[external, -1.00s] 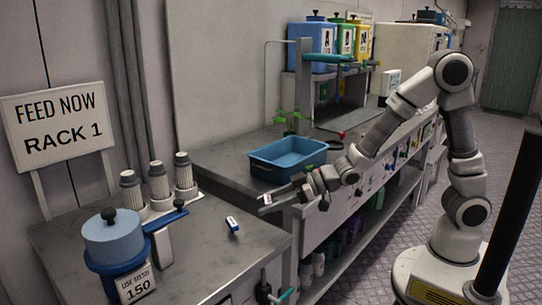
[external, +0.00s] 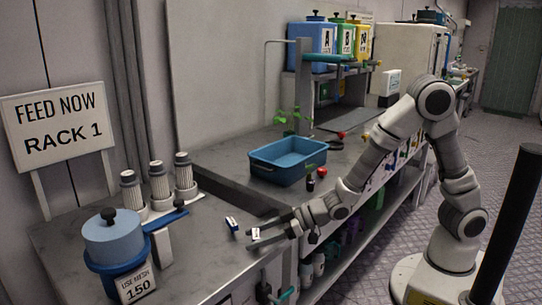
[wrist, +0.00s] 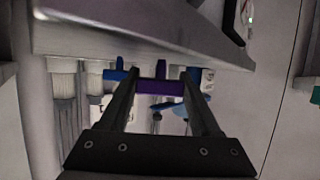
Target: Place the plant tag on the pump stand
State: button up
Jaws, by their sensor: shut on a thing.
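My gripper (external: 254,240) is low over the front right part of the near grey worktop (external: 195,268). In the wrist view a purple piece (wrist: 161,87) sits between the fingertips; most of the tag's face is hidden there. No part is labelled as the pump stand; the near worktop, holding a blue filter housing (external: 112,240), may be it. I cannot tell whether the tag touches the worktop.
A small blue and white block (external: 232,224) lies just left of the fingertips. Three white ribbed cylinders (external: 159,186) stand at the back. A blue tray (external: 285,168) sits on the bench beyond. The middle of the near worktop is clear.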

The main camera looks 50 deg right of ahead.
jog(key=shift+f+b, duration=0.25)
jog(key=shift+b, duration=0.05)
jog(key=o, duration=1.3)
jog(key=shift+r, duration=0.1)
jog(key=shift+r+p, duration=0.3)
jog(key=shift+p, duration=0.2)
jog(key=b+v, duration=0.6)
jog(key=v, duration=0.5)
jog(key=shift+s+d+f, duration=0.2)
jog(key=shift+s+d, duration=0.05)
jog(key=shift+s, duration=0.05)
jog(key=shift+o, duration=0.5)
jog(key=shift+s+d+r+b, duration=0.1)
jog(key=shift+d+r+b, duration=0.05)
jog(key=shift+b, duration=0.15)
